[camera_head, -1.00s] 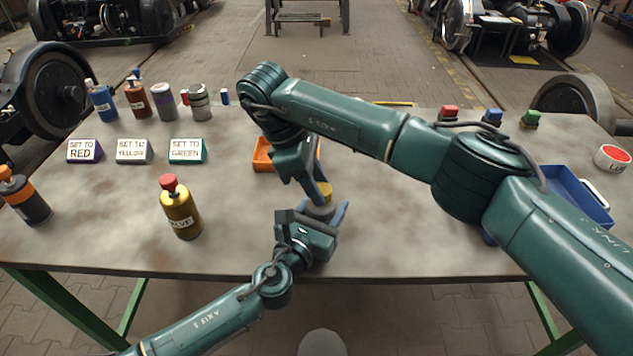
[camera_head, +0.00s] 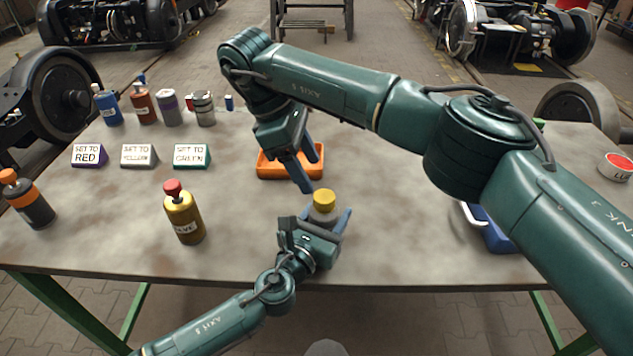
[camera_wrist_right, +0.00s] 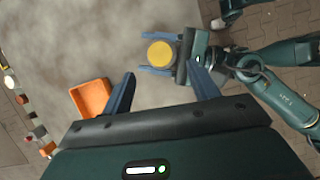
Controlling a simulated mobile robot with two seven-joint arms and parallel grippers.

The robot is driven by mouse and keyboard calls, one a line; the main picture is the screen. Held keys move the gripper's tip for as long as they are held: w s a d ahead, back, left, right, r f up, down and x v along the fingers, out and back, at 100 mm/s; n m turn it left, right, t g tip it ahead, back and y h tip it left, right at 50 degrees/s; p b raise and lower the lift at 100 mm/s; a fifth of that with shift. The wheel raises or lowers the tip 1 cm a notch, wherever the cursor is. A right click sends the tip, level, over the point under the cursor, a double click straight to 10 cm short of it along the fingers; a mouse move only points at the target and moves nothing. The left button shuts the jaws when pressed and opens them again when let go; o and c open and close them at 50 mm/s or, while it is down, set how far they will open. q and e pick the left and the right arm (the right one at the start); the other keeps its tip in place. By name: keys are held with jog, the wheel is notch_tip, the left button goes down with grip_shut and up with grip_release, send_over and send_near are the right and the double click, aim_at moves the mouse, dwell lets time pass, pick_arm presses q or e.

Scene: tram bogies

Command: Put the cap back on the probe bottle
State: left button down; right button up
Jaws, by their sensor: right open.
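The probe bottle (camera_head: 324,218) is grey and stands upright near the table's front edge. A yellow cap (camera_head: 323,199) sits on its top; how tightly it is seated I cannot tell. In the right wrist view the cap (camera_wrist_right: 161,54) shows from above as a yellow disc, covering most of the bottle. My left gripper (camera_head: 326,215) has its blue fingers on both sides of the bottle, shut on it. My right gripper (camera_head: 307,168) is open and empty, above and to the left of the cap, apart from it. Its spread fingers (camera_wrist_right: 163,88) show in the right wrist view.
An orange tray (camera_head: 262,170) lies behind the right gripper and looks empty. A gold bottle (camera_head: 184,218) with a red knob stands to the left, and a black-orange bottle (camera_head: 35,206) farther left. A blue tray (camera_head: 497,238) is partly hidden by my right arm.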

jog(key=v, duration=0.5)
jog(key=shift+a+r, duration=0.15)
jog(key=shift+r, duration=0.2)
pick_arm(q)
jog(key=c, duration=0.5)
grip_release()
jog(key=v, duration=1.3)
jog(key=shift+s+b, duration=0.1)
jog(key=shift+b, duration=0.3)
pick_arm(e)
jog(key=shift+f, duration=0.4)
pick_arm(q)
jog(key=shift+a, duration=0.1)
